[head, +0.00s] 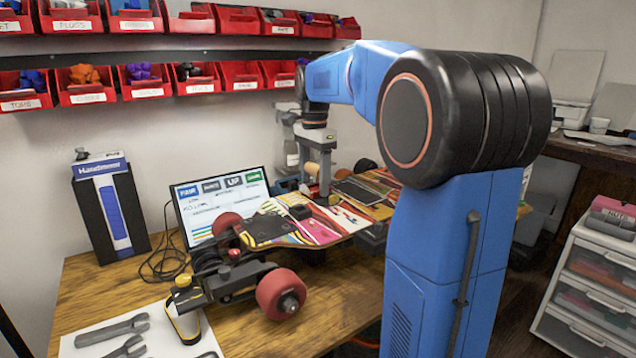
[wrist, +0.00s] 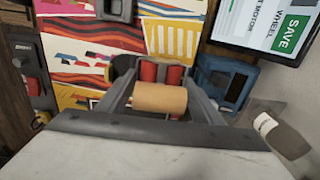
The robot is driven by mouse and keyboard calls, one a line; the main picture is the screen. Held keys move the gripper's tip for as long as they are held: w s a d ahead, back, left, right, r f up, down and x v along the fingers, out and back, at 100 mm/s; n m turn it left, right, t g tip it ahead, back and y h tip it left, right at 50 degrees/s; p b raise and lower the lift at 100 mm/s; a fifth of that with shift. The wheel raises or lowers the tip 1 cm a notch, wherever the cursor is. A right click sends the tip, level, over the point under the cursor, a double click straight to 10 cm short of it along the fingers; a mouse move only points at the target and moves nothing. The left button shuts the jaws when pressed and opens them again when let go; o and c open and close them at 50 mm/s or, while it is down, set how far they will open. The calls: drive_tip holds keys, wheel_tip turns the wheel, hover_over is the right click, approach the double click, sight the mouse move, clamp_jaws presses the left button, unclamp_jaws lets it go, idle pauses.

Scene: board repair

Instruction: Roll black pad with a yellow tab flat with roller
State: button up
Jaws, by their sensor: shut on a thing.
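My gripper (head: 318,165) is above the far side of the patterned skateboard deck (head: 335,226). It is shut on the roller, whose tan cylinder (wrist: 160,98) lies across between the grey fingers in the wrist view. The tan cylinder also shows in the head view (head: 311,171). A dark pad (head: 265,228) lies on the deck's near left end, and another dark pad (head: 358,190) lies to the right of my gripper. I cannot tell which has a yellow tab. Whether the roller touches the deck is unclear.
A truck with red wheels (head: 281,294) stands at the front of the wooden bench (head: 340,300). Wrenches (head: 113,330) lie at front left. A screen (head: 222,204) and a box (head: 111,207) stand behind. A blue device (wrist: 226,84) is beside the deck. Red bins line the wall.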

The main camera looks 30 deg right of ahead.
sight(311, 162)
drive_tip(key=shift+w, duration=0.95)
drive_tip(key=shift+s, duration=1.55)
drive_tip(key=shift+s+f, duration=0.1)
drive_tip(key=shift+s, duration=0.7)
drive_tip(key=shift+s+f, duration=0.2)
drive_tip(key=shift+s, duration=0.35)
drive_tip(key=shift+c, duration=0.2)
drive_tip(key=shift+o, duration=0.2)
drive_tip(key=shift+w+r, duration=0.15)
drive_tip(key=shift+w, duration=1.3)
drive_tip(key=shift+w+r, duration=0.15)
drive_tip(key=shift+w, duration=1.3)
drive_tip(key=shift+r, duration=0.15)
drive_tip(key=shift+r, duration=3.4)
